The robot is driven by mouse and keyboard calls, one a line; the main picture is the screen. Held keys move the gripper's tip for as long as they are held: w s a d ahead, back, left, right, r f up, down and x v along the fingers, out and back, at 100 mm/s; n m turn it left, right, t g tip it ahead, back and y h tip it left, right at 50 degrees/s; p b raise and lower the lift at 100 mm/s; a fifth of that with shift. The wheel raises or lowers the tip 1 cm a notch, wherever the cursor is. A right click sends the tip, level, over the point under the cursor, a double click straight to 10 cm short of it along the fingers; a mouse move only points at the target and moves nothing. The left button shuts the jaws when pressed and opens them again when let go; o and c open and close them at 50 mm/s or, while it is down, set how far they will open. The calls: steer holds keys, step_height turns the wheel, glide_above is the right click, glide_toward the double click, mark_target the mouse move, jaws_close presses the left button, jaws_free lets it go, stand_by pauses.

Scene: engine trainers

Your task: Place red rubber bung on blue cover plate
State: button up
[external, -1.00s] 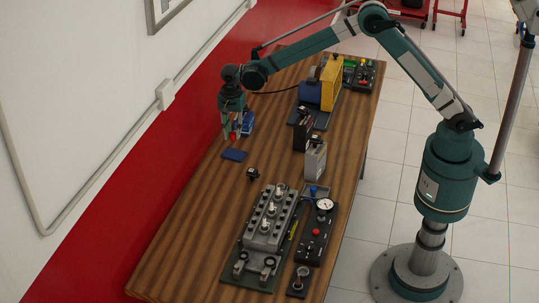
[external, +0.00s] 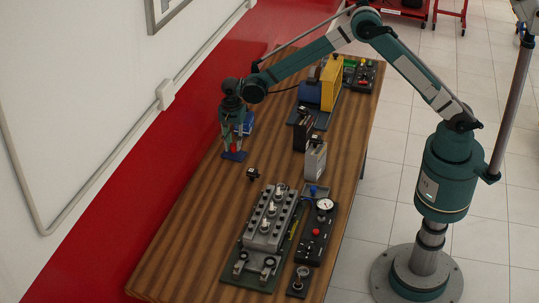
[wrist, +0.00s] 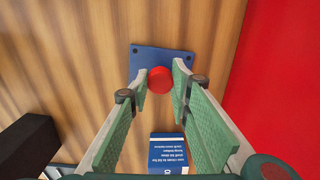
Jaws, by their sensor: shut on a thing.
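The red rubber bung (wrist: 161,79) is between the fingertips of my gripper (wrist: 160,82) in the wrist view, and the gripper is shut on it. The blue cover plate (wrist: 148,60) lies flat on the wooden table, directly behind the bung in that view. In the external view the gripper (external: 233,145) points down over the blue plate (external: 233,156), with the bung close above it or touching it; I cannot tell which. The gripper hides part of the plate there.
A blue box with white print (wrist: 168,150) lies near the plate. A small black part (external: 253,173) sits on the table nearby. An engine block (external: 270,222) and a gauge panel (external: 318,230) stand at the front. The red wall (wrist: 285,70) runs beside the table.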

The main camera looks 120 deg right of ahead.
mark_target(238, 146)
steer(key=shift+f, duration=0.5)
steer(key=shift+f, duration=0.15)
steer(key=o, duration=0.8)
step_height(238, 146, up, 12)
steer(key=shift+r, duration=0.2)
stand_by(0.7)
